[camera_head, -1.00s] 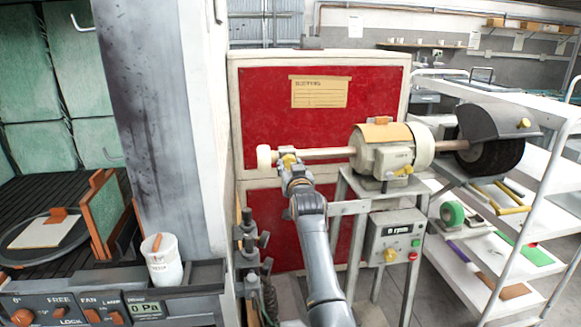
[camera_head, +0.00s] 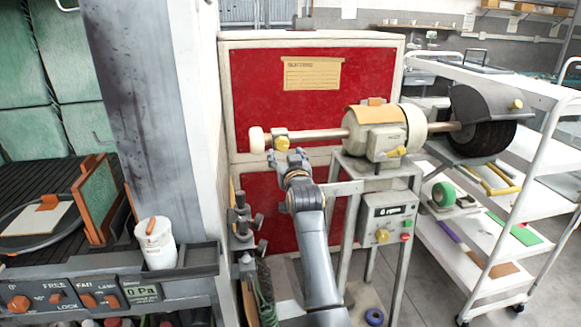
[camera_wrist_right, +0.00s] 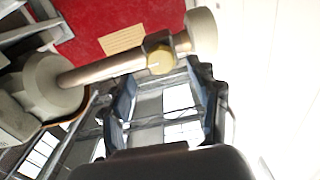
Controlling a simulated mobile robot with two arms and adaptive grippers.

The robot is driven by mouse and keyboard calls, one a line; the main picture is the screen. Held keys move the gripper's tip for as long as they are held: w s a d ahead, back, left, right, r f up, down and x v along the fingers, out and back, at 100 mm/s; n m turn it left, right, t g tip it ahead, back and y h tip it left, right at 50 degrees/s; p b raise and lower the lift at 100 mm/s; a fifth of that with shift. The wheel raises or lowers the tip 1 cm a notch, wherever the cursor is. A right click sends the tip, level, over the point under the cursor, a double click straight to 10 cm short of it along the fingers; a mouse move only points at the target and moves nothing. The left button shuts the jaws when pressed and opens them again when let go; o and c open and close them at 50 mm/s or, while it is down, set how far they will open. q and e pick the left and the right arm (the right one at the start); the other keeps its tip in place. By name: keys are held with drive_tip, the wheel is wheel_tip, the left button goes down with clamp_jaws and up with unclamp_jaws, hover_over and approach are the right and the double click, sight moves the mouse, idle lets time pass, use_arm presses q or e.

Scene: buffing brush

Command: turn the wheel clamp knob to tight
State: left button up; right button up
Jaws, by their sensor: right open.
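The wheel clamp knob (camera_head: 282,145) is a small yellow knob on a collar near the left end of the buffer's shaft (camera_head: 315,135). A pale round piece (camera_head: 257,140) caps that end. My right gripper (camera_head: 289,158) is just below and in front of the knob. In the right wrist view the knob (camera_wrist_right: 160,59) shows beyond the open fingers of the gripper (camera_wrist_right: 165,82). The fingers look empty, with the knob apart from them. Whether the knob is tight cannot be told. My left gripper is out of view.
The buffer motor (camera_head: 377,135) stands on a metal stand with a control box (camera_head: 388,218) below. A dark wheel (camera_head: 485,138) under a guard is at right. A white shelf cart (camera_head: 520,205) stands beside it. A red panel (camera_head: 262,75) is behind. A white cup (camera_head: 156,245) is at left.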

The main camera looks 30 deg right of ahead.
drive_tip(key=v, duration=0.7)
drive_tip(key=shift+s, duration=0.2)
drive_tip(key=shift+a, duration=0.1)
